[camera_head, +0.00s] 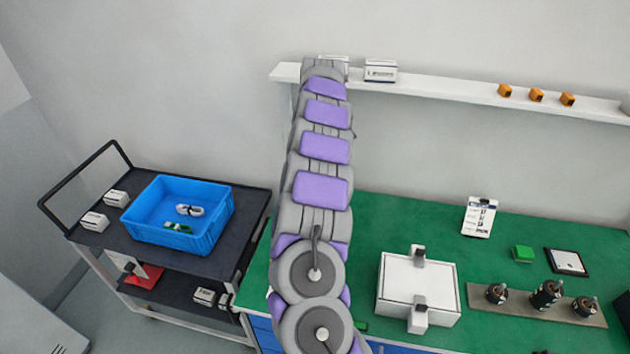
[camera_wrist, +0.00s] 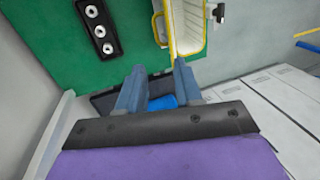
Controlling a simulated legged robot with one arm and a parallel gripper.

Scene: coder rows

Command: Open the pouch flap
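A pale pouch-like holder with a yellow rim (camera_wrist: 204,40) shows at the top of the wrist view, against a green surface. I cannot tell for sure that it is the pouch or make out its flap. A thin yellow strip (camera_wrist: 171,32) runs along its left side down toward the right fingertip; contact is unclear. My gripper (camera_wrist: 158,72) is open, with a clear gap between its two blue-grey fingers and nothing seen held. In the head view my arm reaches up to the wall shelf, and its far end and gripper are hidden.
A black holder with three white rings (camera_wrist: 97,28) is left of the gripper. In the head view, a blue crate (camera_head: 152,234) stands on a dark cart (camera_head: 250,205). A white box (camera_head: 395,297) stands on the green bench (camera_head: 400,215). Small boxes line the wall shelf (camera_head: 440,92).

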